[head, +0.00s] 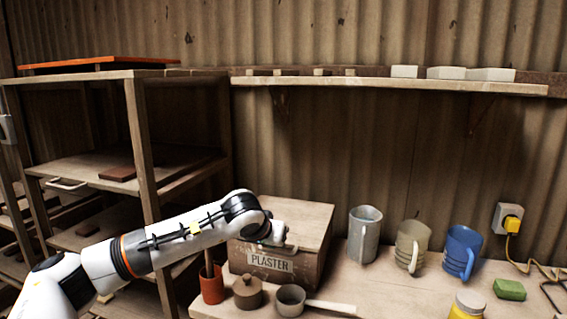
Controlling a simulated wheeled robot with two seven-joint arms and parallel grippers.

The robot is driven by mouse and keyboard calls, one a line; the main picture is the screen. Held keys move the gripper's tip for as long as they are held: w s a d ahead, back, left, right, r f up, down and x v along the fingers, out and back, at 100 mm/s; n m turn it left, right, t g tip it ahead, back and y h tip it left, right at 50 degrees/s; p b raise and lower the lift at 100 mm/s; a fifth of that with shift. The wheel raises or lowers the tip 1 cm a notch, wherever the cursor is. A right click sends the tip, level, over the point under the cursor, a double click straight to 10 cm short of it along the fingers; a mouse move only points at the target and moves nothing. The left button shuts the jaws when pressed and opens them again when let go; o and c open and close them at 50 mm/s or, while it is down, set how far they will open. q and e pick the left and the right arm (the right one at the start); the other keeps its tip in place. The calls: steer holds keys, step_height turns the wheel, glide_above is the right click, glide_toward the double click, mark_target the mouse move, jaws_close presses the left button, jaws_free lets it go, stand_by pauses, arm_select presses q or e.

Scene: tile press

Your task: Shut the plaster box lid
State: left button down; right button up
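The plaster box (308,274) is a brown wooden box with a "PLASTER" label on its front, standing on the bench. Its lid (308,217) lies flat across the top and looks down; a small gap at the front edge cannot be ruled out. My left arm reaches in from the left, and my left gripper (272,240) is at the lid's front edge, above the label. Its fingers are small and partly hidden by the wrist, so I cannot tell whether they are open or whether they touch the lid. My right gripper is not in view.
A red pot (212,289), a lidded brown pot (248,293) and a ladle (291,300) stand before the box. A metal jug (364,235), a beige mug (412,245) and a blue mug (461,252) stand to its right. A shelf (390,84) runs above.

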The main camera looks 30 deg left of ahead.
arm_select(q)
steer(key=shift+s+f+b, duration=0.1)
steer(key=shift+f+b, duration=0.2)
steer(key=shift+f, duration=0.45)
steer(key=shift+s+d+f, duration=0.15)
steer(key=shift+f, duration=0.2)
step_height(320, 180, up, 6)
steer(key=p, duration=0.4)
steer(key=s+d+r+b, duration=0.1)
steer(key=s+r+b, duration=0.1)
steer(key=s, duration=0.6)
steer(key=shift+d+r+b, duration=0.3)
steer(key=shift+d+r, duration=0.1)
steer(key=shift+r, duration=0.3)
